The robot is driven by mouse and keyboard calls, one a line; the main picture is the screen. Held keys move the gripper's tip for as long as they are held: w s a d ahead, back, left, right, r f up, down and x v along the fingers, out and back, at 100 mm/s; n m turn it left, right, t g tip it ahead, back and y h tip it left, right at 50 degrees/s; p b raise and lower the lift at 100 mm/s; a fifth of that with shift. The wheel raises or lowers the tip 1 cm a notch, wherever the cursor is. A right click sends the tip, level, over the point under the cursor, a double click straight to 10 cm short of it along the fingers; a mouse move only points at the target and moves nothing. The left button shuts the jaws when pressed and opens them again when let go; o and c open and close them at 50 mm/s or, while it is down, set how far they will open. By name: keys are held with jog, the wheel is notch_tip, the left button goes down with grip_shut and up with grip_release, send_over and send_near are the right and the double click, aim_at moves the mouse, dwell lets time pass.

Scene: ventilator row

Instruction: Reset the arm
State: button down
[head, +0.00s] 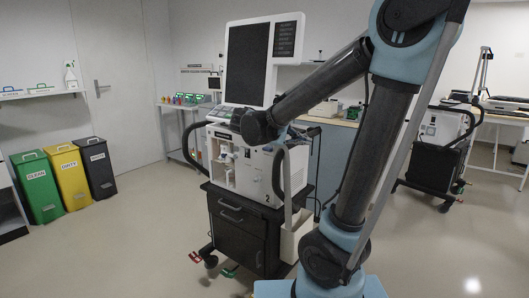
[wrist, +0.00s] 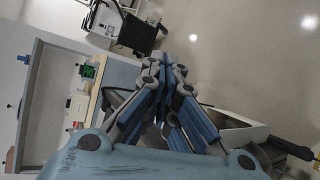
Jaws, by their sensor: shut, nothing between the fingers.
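My gripper (wrist: 167,82) shows in the wrist view with its blue-padded fingers drawn together and nothing between them. The ventilator is a white unit with a large tilted screen (head: 246,64), on a black cart with drawers (head: 236,230). My arm covers part of its right side and top.
Green (head: 37,186), yellow (head: 69,176) and black (head: 97,168) bins stand at the left wall. Another ventilator (head: 440,130) stands at the right. A counter (head: 330,121) runs behind the near ventilator. Floor (head: 130,240) is clear at front left and right.

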jog(key=s+d+f+m+g+y, duration=0.1)
jog(key=s+d+f+g+y, duration=0.15)
jog(key=s+d+f, duration=0.35)
jog(key=s+a+f+m+y, duration=0.4)
jog(key=s+f+m+y, duration=0.2)
jog(key=s+f+y, duration=0.4)
jog(key=s+f, duration=0.4)
jog(key=f, duration=0.1)
jog(key=shift+s+f+m, duration=0.15)
jog(key=shift+s+m, duration=0.05)
jog(key=shift+m, duration=0.1)
